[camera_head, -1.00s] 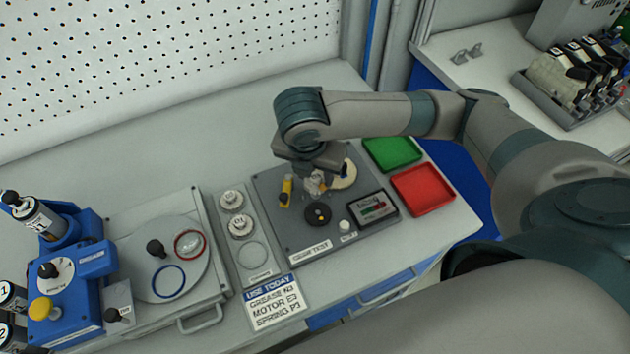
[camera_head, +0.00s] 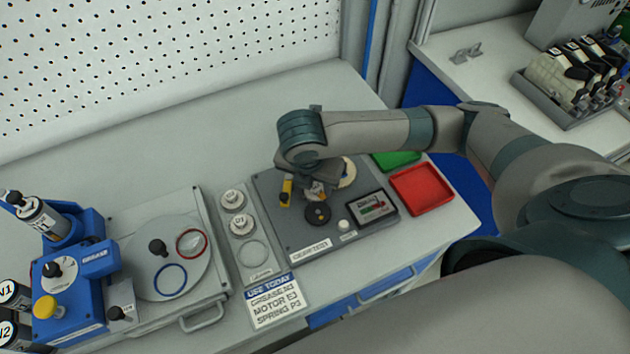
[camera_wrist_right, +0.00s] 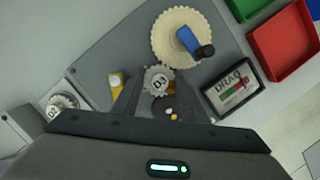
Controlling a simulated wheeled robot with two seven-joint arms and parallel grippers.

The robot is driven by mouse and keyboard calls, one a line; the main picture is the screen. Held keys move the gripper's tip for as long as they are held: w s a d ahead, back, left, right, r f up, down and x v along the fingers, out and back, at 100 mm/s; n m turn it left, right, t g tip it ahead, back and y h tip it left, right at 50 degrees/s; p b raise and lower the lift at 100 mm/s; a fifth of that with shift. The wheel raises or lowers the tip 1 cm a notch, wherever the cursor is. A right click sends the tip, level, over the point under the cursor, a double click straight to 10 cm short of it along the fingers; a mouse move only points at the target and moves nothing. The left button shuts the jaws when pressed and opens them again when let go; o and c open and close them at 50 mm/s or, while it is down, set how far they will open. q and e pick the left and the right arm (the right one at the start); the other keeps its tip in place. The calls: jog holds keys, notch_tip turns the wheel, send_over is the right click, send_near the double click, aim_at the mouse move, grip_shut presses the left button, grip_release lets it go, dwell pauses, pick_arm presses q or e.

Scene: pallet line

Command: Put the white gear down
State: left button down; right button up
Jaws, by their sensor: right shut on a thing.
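The white gear (camera_wrist_right: 157,79), marked D3, is between the fingertips of my right gripper (camera_wrist_right: 156,95) in the right wrist view. The right gripper is shut on it. In the head view the right gripper (camera_head: 315,188) is low over the grey gear test plate (camera_head: 285,222), and its wrist hides most of the gear. A large cream gear with a blue crank (camera_wrist_right: 182,35) is beside the white gear. Whether the white gear touches the plate or the large gear, I cannot tell. My left gripper is not in view.
The plate also carries a yellow part (camera_head: 287,190), a dark round knob (camera_head: 317,212) and a small display (camera_head: 373,207). Two more white gears sit in a rack (camera_head: 262,270) to the left, above an empty round spot. Green (camera_head: 397,162) and red (camera_head: 421,188) trays are at the right.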

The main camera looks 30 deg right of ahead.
jog(key=o, duration=1)
jog(key=shift+f, duration=0.1)
jog(key=shift+r, duration=0.2)
jog(key=shift+v, duration=5.95)
jog(key=shift+w, duration=0.1)
